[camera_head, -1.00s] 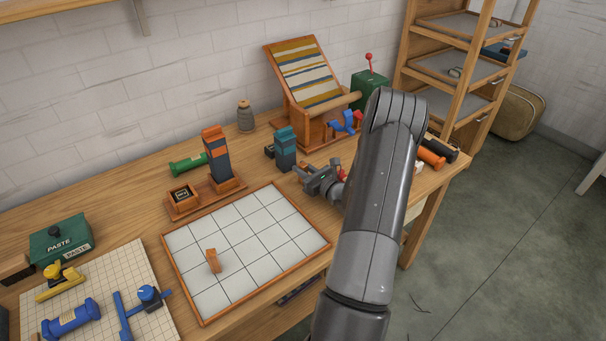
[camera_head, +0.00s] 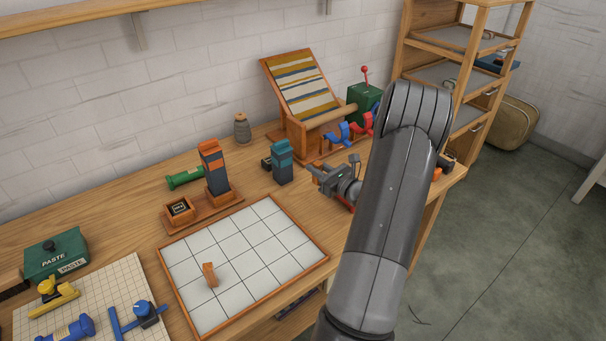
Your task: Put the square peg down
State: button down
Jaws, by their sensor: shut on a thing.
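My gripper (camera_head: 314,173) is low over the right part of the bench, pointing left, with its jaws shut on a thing. I take this to be the square peg, but its shape cannot be made out at this size. A teal and dark upright block (camera_head: 282,164) stands just left of the fingers, with a visible gap. A small orange upright piece (camera_head: 209,274) stands on the white tiled board (camera_head: 265,245), well away from the gripper. My arm hides the bench to the right.
An orange and dark tower (camera_head: 214,168) stands on a wooden base beside a green spool (camera_head: 185,178). A striped loom (camera_head: 303,90), blue clamp (camera_head: 338,133) and red clamp (camera_head: 366,124) are behind. A green paste box (camera_head: 55,254) is left. Bare wood lies between tower and teal block.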

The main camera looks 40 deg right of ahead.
jog(key=s+d+r, duration=0.3)
jog(key=s, duration=0.2)
jog(key=n+g+y, duration=0.5)
jog(key=n+y, duration=0.3)
jog(key=y, duration=0.3)
send_over(213, 238)
notch_tip(213, 238, down, 6)
jog(key=shift+r, duration=0.1)
jog(key=shift+f, duration=1.9)
jog(key=c, duration=1.7)
grip_release()
jog(key=shift+f, duration=0.15)
jog(key=o, duration=0.4)
